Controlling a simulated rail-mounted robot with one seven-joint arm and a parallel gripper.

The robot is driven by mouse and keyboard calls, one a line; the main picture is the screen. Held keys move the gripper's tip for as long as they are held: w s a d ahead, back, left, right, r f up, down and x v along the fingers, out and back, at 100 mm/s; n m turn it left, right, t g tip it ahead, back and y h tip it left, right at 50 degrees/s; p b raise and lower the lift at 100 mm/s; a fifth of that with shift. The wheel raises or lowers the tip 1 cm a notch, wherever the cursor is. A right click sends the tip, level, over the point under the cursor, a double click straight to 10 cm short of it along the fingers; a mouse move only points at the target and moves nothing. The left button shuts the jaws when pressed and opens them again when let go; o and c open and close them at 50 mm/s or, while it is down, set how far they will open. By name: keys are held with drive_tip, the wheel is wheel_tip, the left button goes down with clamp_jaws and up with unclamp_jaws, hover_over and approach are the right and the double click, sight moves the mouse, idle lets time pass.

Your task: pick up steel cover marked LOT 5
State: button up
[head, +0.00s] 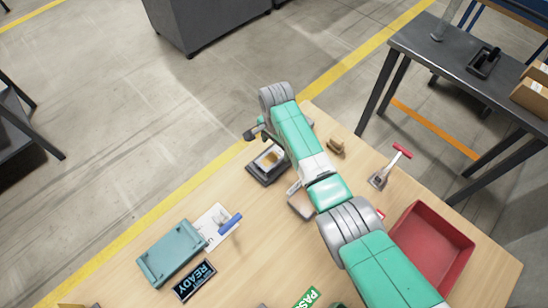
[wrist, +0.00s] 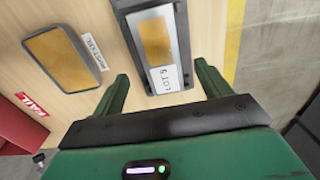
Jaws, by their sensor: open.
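The steel cover marked LOT 5 (wrist: 180,50) shows in the wrist view as a silver rectangular frame around a yellow-brown middle. A white label (wrist: 164,78) reading LOT 5 is at its near end. It sits in a dark holder (wrist: 127,4). The cover also shows in the head view (head: 269,158), partly hidden by my arm. My gripper (wrist: 163,72) is open and empty, its two green fingers on either side of the label end. The cover appears between them; I cannot tell whether they touch it or how far above it they are.
A similar brown-faced cover (wrist: 62,60) with a white label lies left of the gripper, near a red FAIL sign (wrist: 31,104). The head view shows a red bin (head: 433,243), a teal box (head: 171,252), a READY sign (head: 194,280) and a red-handled tool (head: 382,176) on the wooden table.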

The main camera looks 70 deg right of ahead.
sight(275, 155)
wheel_tip(275, 155, down, 5)
drive_tip(key=b, duration=0.2)
drive_tip(key=shift+r+b, duration=0.15)
drive_tip(key=shift+b, duration=0.2)
drive_tip(key=shift+w+r, duration=0.1)
drive_tip(key=shift+r, duration=0.05)
drive_tip(key=c, duration=1.3)
drive_tip(key=shift+r+p, duration=0.55)
drive_tip(key=shift+p, duration=0.05)
wheel_tip(275, 155, up, 3)
drive_tip(key=shift+f+p, duration=0.2)
drive_tip(key=shift+p, duration=0.8)
drive_tip(key=shift+s+a+r+p, duration=0.15)
drive_tip(key=shift+a+r+p, duration=0.05)
drive_tip(key=shift+a+p, duration=0.35)
drive_tip(key=shift+s+a+r+p, duration=0.15)
drive_tip(key=shift+a+r+p, duration=0.05)
drive_tip(key=shift+a+p, duration=0.3)
drive_tip(key=shift+s+a+r+p, duration=0.1)
drive_tip(key=shift+s+a+p, duration=0.8)
drive_tip(key=shift+a, duration=1.3)
drive_tip(key=shift+s+a+r+p, duration=0.1)
drive_tip(key=shift+s+a+p, duration=0.8)
drive_tip(key=shift+a, duration=1.25)
drive_tip(key=shift+s+a+r+p, duration=0.1)
drive_tip(key=shift+s+a+p, duration=0.45)
drive_tip(key=shift+a+p, duration=1.15)
